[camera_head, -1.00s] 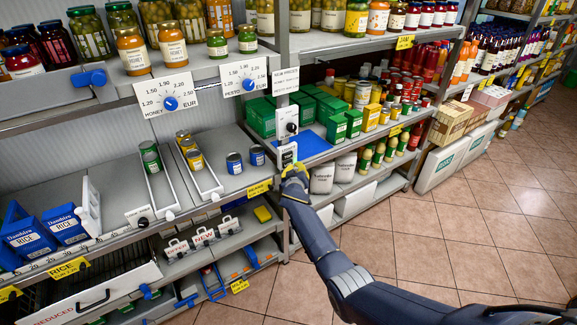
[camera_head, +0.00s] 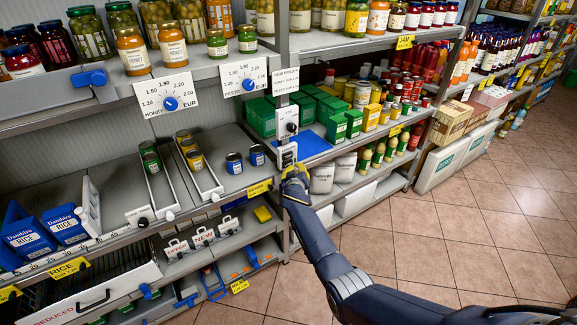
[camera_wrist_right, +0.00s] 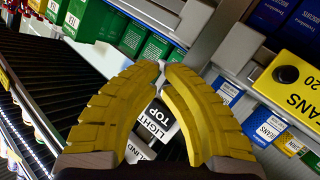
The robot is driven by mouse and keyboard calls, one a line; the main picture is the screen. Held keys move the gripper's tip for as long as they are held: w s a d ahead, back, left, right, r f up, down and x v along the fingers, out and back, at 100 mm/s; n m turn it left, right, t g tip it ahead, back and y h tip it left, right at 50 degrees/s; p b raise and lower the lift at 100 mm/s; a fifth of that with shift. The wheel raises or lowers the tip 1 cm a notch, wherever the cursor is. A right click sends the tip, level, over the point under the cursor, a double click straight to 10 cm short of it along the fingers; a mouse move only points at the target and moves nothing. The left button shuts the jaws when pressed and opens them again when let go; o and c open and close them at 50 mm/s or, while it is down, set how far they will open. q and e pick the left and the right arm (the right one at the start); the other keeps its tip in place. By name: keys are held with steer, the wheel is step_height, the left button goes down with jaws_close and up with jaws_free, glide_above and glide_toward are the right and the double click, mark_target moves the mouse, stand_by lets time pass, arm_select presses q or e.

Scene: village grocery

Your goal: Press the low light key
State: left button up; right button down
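A white switch panel (camera_head: 287,153) with dark parts is on the shelf post in the head view, below a white box with a black knob (camera_head: 291,127). My right gripper (camera_head: 292,172) is just below the panel; contact cannot be told. In the right wrist view my yellow-padded fingers (camera_wrist_right: 164,66) have their tips together, with nothing held. Between and behind them shows a white label reading "LIGHT TOP" (camera_wrist_right: 158,119), with a partly hidden "BLIND" label (camera_wrist_right: 136,152) beside it. I cannot make out a key marked low light. My left gripper is not in view.
Price dials (camera_head: 171,103) hang from the upper left shelf edge. Green boxes (camera_head: 336,128) and a blue mat (camera_head: 311,145) are on the shelf right of the post. Cans in channels (camera_head: 195,160) stand to the left.

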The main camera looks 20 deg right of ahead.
steer(key=shift+s+d, duration=0.3)
steer(key=shift+s, duration=0.65)
steer(key=shift+s+d, duration=0.3)
steer(key=shift+s, duration=0.65)
steer(key=shift+s+d, duration=0.3)
steer(key=shift+s, duration=0.65)
